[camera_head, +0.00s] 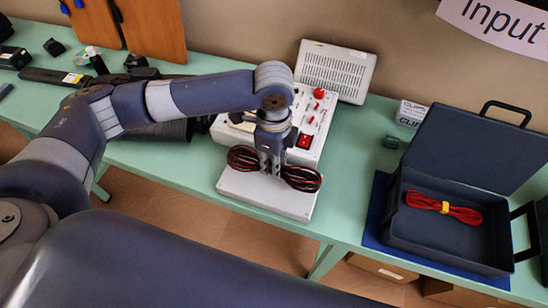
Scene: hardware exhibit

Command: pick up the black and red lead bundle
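The black and red lead bundle shows as two coiled loops, a left loop (241,158) and a right loop (302,179), over the low white front part of a white instrument (265,197). My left gripper (271,168) points down at the bundle's middle, between the two loops. Its fingers hide that middle part, and I cannot tell whether they are closed on it. I also cannot tell whether the bundle rests on the white surface or is just above it. My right gripper is not in view.
An open dark case (440,235) on a blue mat (376,215) holds a red lead bundle (445,208) with a yellow tie. A white vented box (335,70) stands behind the instrument. Dark items crowd the bench's left end. Green bench top (352,160) is clear between instrument and case.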

